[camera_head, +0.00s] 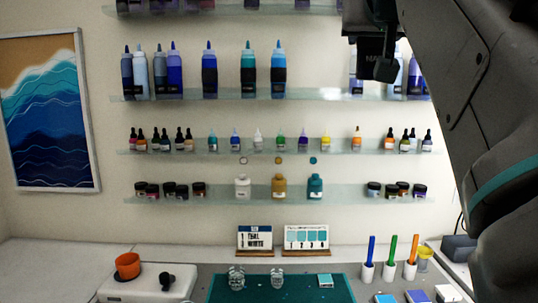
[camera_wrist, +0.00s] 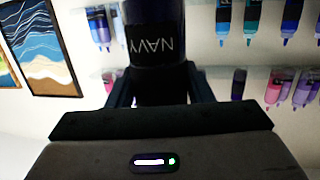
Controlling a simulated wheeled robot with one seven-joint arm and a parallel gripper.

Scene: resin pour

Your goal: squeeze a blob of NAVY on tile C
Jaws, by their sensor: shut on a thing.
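In the wrist view, my gripper (camera_wrist: 160,88) is shut on a dark bottle (camera_wrist: 155,48) whose label reads NAVY, upside down in that picture. In the head view, my gripper (camera_head: 385,68) is high at the upper right, in front of the shelves, and the bottle is mostly cut off or hidden there. A small teal-topped tile (camera_head: 325,281) lies on the green mat (camera_head: 262,291). Several more blue tiles (camera_head: 385,298) lie at the bottom right edge. I cannot read any tile letter, so tile C cannot be told apart.
Glass shelves (camera_head: 270,94) with bottles and jars line the wall. Two clear cups (camera_head: 237,278) stand on the mat. Coloured sticks (camera_head: 393,250) stand in white holders at right. Two cards (camera_head: 306,238) stand behind the mat.

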